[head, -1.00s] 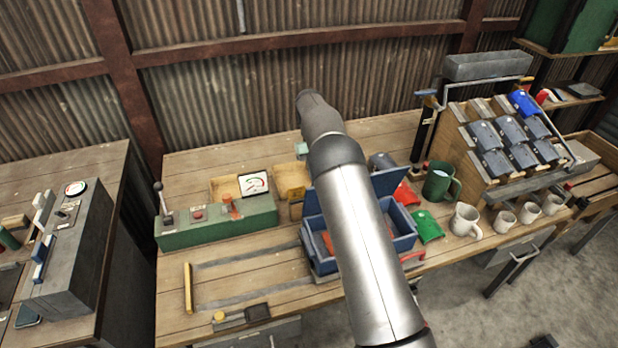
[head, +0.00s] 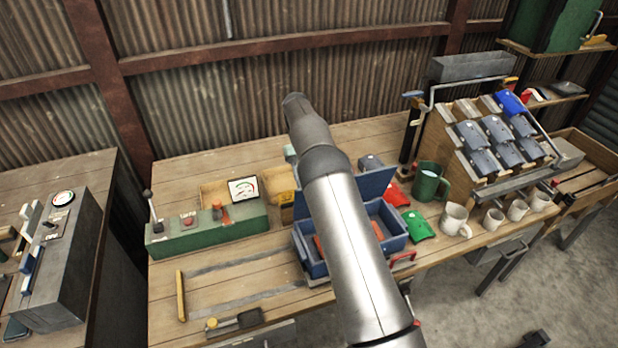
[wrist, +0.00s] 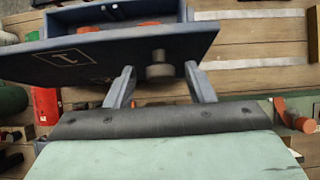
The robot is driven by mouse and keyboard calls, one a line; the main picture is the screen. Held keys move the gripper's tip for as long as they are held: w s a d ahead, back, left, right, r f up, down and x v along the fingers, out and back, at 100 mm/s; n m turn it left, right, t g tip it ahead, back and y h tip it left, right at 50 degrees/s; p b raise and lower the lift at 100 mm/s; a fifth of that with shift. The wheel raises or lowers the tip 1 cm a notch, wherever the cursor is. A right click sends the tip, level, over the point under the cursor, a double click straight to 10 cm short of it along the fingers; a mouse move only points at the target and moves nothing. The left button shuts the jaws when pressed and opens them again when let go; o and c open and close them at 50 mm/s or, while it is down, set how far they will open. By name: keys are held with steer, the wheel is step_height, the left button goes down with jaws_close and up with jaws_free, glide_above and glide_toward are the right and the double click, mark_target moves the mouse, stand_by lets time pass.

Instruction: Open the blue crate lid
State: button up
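The blue crate (head: 318,268) stands on the wooden bench, with red-orange items inside. Its blue lid (head: 372,183) is raised at the crate's back edge, leaving the crate open at the top. In the wrist view the lid (wrist: 95,58) shows a pale marking and a round grey knob (wrist: 159,66). My gripper (wrist: 160,84) is open behind the lid. Its two fingers are spread to either side of the knob, with gaps visible on both sides. In the head view my arm hides the fingers and part of the crate and lid.
Red (head: 396,194) and green (head: 417,226) packets, a green mug (head: 428,182) and several pale mugs (head: 455,220) stand right of the crate. A green control box (head: 208,232) with a lever is to the left. The bench front left is mostly clear.

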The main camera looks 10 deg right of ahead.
steer(key=shift+r, duration=0.15)
step_height(320, 180, up, 3)
steer(key=shift+s+b, duration=0.1)
steer(key=shift+b, duration=0.95)
steer(key=s+r+b, duration=0.1)
steer(key=s+r, duration=0.1)
steer(key=r, duration=0.1)
steer(key=s+r+b, duration=0.2)
steer(key=s, duration=0.1)
steer(key=shift+r, duration=0.4)
steer(key=s+r+b, duration=0.3)
steer(key=s+r, duration=0.1)
steer(key=s, duration=0.5)
steer(key=shift+d, duration=0.25)
